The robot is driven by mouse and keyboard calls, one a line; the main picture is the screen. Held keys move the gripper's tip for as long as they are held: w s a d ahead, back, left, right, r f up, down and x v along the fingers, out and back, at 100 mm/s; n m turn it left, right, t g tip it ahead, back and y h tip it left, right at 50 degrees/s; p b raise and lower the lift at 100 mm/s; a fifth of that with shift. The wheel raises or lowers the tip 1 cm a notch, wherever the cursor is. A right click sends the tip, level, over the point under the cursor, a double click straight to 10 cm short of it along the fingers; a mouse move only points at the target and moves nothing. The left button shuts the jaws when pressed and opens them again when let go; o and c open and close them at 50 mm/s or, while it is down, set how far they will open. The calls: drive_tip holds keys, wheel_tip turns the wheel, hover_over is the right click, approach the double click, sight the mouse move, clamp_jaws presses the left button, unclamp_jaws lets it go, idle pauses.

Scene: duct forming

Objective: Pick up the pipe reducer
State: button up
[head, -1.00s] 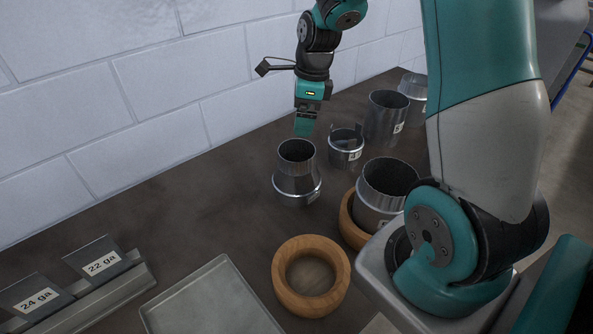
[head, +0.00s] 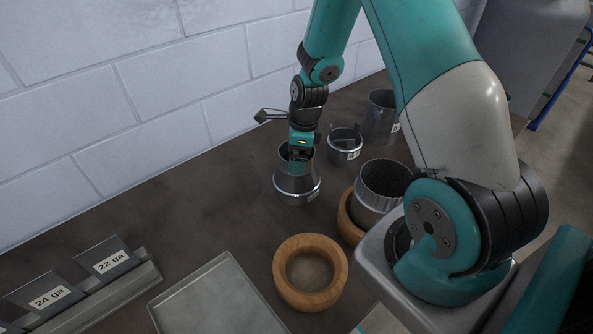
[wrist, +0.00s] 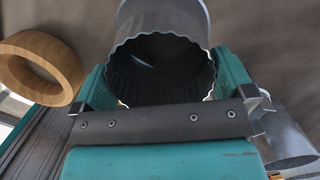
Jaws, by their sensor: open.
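The pipe reducer (head: 298,188) is a shiny metal piece, wide at the base and tapering to a narrower top. It stands upright on the dark bench in the head view. My gripper (head: 298,154) is over its top, partly hiding the rim. In the wrist view the reducer (wrist: 168,22) shows its crimped round mouth between the two teal fingers of my gripper (wrist: 163,78), one finger on each side. The jaws are open. I cannot tell whether either finger touches the metal.
A short banded collar (head: 344,147) stands close right of the reducer, a taller pipe (head: 380,118) behind it. A crimped pipe (head: 380,187) sits in a wooden ring at right. An empty wooden ring (head: 309,300) and a grey tray (head: 215,300) lie in front. Bench left of the reducer is clear.

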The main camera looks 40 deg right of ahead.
drive_tip(key=c, duration=1)
drive_tip(key=shift+c, duration=0.6)
drive_tip(key=shift+r, duration=0.1)
